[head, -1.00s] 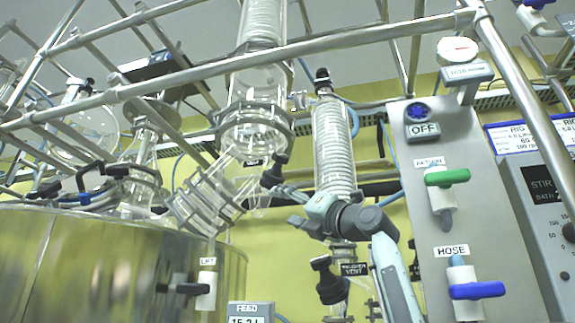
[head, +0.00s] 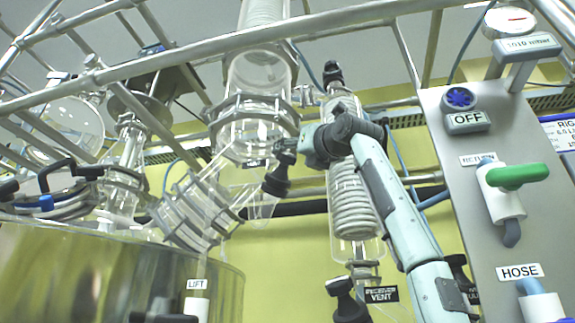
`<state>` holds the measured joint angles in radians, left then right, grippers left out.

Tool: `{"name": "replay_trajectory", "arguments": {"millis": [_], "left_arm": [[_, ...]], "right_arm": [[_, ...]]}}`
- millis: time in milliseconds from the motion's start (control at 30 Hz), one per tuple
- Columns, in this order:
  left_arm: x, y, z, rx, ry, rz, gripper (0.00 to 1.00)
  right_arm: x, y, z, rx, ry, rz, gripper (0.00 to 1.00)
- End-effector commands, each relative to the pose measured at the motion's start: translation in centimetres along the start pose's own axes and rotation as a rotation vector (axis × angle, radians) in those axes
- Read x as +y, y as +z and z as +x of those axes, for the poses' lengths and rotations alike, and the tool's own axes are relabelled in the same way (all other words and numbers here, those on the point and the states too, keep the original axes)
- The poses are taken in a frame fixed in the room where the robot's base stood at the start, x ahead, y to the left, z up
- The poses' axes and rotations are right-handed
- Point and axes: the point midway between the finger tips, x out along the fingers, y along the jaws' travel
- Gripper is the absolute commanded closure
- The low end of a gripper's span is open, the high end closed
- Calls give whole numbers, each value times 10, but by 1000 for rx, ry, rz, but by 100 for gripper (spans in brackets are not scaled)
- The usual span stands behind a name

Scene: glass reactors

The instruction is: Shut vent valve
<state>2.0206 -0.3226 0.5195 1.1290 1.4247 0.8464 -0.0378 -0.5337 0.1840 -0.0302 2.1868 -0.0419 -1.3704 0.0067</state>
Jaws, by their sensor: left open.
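The label reading RECEIVER VENT (head: 381,294) hangs below the coil condenser. A black valve handle (head: 345,300) sits just left of it, tilted, with its lower part cut by the frame edge. My left gripper (head: 287,149) is well above this handle, at the end of a pale arm rising from the lower right. It points left and is open, with nothing visible between the fingers. A black tap (head: 277,180) on the glassware is close to the fingertips; I cannot tell whether they touch. My right gripper is not in view.
A coil condenser (head: 352,195) stands behind my arm. A glass column (head: 256,100) and metal rails (head: 215,62) are close to the gripper. The control panel (head: 455,190) with a green handle (head: 517,175) is at the right. A metal vessel (head: 90,275) fills the lower left.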

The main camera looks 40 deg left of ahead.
Motion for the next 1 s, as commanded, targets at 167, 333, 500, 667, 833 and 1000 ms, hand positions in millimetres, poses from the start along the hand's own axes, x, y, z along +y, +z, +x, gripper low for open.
{"name": "replay_trajectory", "arguments": {"millis": [167, 333, 500, 667, 833, 1000], "left_arm": [[1, 1, 32, 3, 2, 1, 37], [0, 0, 48, 1, 1, 2, 37], [0, -1, 53, 2, 1, 0, 37], [0, -1, 53, 2, 1, 0, 37], [0, -1, 52, 2, 1, 1, 57], [0, -1, 52, 2, 1, 1, 78]], "right_arm": [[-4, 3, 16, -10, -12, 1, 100], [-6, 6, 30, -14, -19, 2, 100], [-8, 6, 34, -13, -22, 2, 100], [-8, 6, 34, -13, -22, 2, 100], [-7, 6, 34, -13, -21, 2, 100], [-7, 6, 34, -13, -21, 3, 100]]}}
